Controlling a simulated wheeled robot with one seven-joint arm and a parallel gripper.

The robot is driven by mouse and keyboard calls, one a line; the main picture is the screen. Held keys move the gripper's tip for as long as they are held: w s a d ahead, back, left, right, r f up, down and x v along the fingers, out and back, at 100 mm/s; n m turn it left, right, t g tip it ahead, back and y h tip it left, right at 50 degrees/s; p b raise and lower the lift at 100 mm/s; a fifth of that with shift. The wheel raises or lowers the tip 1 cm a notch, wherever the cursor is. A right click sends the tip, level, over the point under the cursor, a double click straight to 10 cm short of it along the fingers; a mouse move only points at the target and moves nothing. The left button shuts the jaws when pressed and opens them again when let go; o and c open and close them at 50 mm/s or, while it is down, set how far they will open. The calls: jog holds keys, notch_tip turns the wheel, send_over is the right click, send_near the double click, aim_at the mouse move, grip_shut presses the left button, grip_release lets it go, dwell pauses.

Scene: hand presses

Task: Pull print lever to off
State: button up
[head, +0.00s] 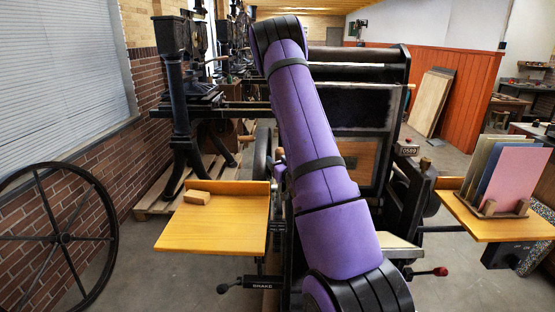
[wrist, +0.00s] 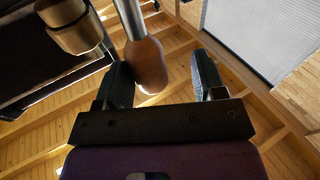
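In the wrist view a lever with a rounded brown wooden handle (wrist: 148,62) on a pale metal rod comes down between the two dark fingers of my gripper (wrist: 162,80). The handle is close to the left finger, with a clear gap to the right finger. I cannot tell whether it touches the left finger. My gripper is open. No label shows on this lever, so I cannot tell for sure that it is the print lever. In the head view my purple arm covers the middle of the press (head: 372,105), and my gripper is hidden.
A lever marked BRAKE (head: 262,285) and a red-knobbed lever (head: 439,271) stick out low on the press. A yellow shelf (head: 215,232) is at left, and a paper shelf (head: 470,222) at right. A large spoked wheel (head: 64,238) stands at far left. A bronze cylinder (wrist: 72,28) is near my gripper.

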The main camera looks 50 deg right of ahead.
jog(key=v, duration=0.9)
jog(key=shift+s, duration=0.2)
jog(key=shift+f, duration=0.1)
